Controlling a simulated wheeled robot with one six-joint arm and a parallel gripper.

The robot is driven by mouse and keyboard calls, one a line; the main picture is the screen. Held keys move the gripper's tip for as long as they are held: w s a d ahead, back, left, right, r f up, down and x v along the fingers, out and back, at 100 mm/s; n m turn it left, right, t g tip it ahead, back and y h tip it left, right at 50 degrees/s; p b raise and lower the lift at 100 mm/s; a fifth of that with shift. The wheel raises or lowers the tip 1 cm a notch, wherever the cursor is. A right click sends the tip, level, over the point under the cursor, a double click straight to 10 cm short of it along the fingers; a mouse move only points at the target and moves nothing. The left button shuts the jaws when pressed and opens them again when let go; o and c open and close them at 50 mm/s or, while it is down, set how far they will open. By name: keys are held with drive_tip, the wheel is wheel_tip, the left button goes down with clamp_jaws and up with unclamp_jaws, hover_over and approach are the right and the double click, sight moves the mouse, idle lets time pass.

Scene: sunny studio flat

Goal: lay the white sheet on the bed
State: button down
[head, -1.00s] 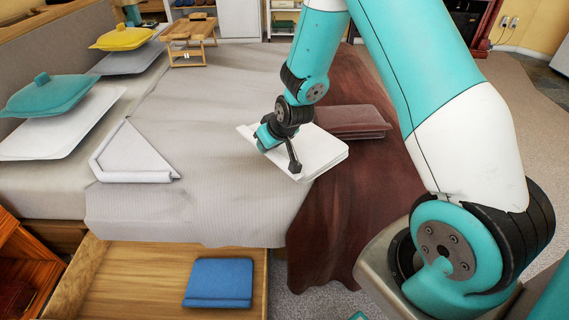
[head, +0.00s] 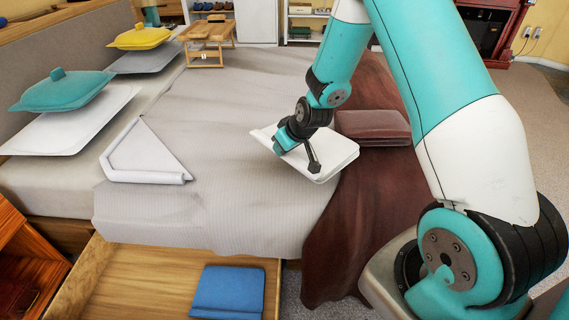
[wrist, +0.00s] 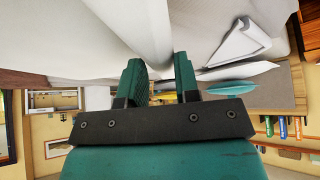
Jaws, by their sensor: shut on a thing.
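The white sheet (head: 335,160) is a flat folded bundle over the right part of the bed (head: 60,196), partly covering the edge of the brown throw. My gripper (head: 284,143) is shut on its left part. In the wrist view, white cloth (wrist: 150,30) rises from between the two teal fingers of my gripper (wrist: 160,75). Whether the bundle touches the bed cover beneath it, I cannot tell. The bed has a light grey cover (head: 225,190) with one corner folded back at the left.
A folded brown blanket (head: 373,128) lies just beyond the sheet. Teal (head: 62,92) and yellow (head: 140,38) cushion-like items sit on pillows at the left. A small wooden tray table (head: 207,33) stands at the back. An open drawer (head: 140,285) holds blue cloth (head: 228,292).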

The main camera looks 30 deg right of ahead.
wheel_tip(320, 180, down, 6)
drive_tip(key=shift+a+r, duration=0.1)
drive_tip(key=shift+r, duration=0.05)
drive_tip(key=shift+b, duration=0.3)
drive_tip(key=shift+f+b, duration=0.4)
drive_tip(key=shift+f, duration=0.2)
drive_tip(key=c, duration=0.8)
unclamp_jaws()
drive_tip(key=shift+c, duration=0.2)
